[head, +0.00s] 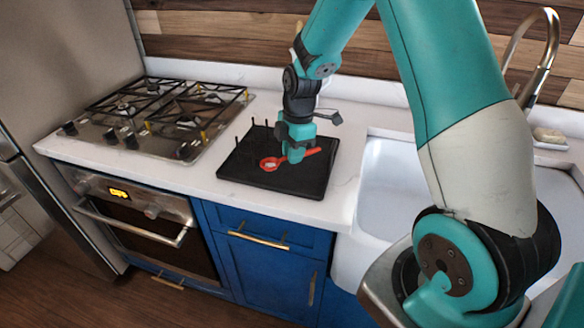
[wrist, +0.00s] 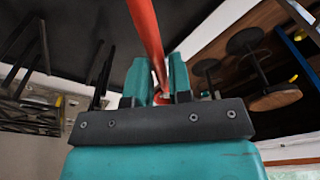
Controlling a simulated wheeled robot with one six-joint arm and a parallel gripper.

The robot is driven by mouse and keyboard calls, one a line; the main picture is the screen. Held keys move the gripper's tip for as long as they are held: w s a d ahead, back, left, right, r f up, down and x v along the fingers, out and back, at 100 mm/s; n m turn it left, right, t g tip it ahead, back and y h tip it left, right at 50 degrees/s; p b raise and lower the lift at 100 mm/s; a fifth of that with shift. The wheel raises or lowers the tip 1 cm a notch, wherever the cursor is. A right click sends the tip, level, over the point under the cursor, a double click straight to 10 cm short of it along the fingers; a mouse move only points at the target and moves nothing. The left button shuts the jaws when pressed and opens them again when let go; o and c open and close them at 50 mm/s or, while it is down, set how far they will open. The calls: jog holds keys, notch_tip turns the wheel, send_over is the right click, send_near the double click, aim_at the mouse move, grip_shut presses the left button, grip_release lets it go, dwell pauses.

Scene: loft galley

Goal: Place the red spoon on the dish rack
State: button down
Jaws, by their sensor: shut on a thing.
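The red spoon (head: 270,165) is over the black dish rack (head: 305,185) in the head view, its round bowl to the left and its handle to the right. My gripper (head: 293,156) points down over the middle of the rack and is shut on the spoon's handle. In the wrist view the red spoon (wrist: 147,32) runs between the two teal fingers of my gripper (wrist: 158,75). The spoon looks low over the rack's flat part; I cannot tell whether it touches. The fingers hide part of the handle.
Several thin pegs (head: 252,125) stand along the rack's back left. A gas cooktop (head: 150,115) lies to the left and a white sink (head: 385,185) to the right, with a tap (head: 545,50) behind. White counter (head: 190,175) shows clear in front.

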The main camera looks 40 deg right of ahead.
aim_at(292, 181)
notch_tip(292, 181, down, 6)
jog(key=shift+f+p, duration=0.25)
jog(key=shift+p, duration=0.2)
jog(key=shift+f, duration=0.1)
jog(key=c, duration=1)
grip_release()
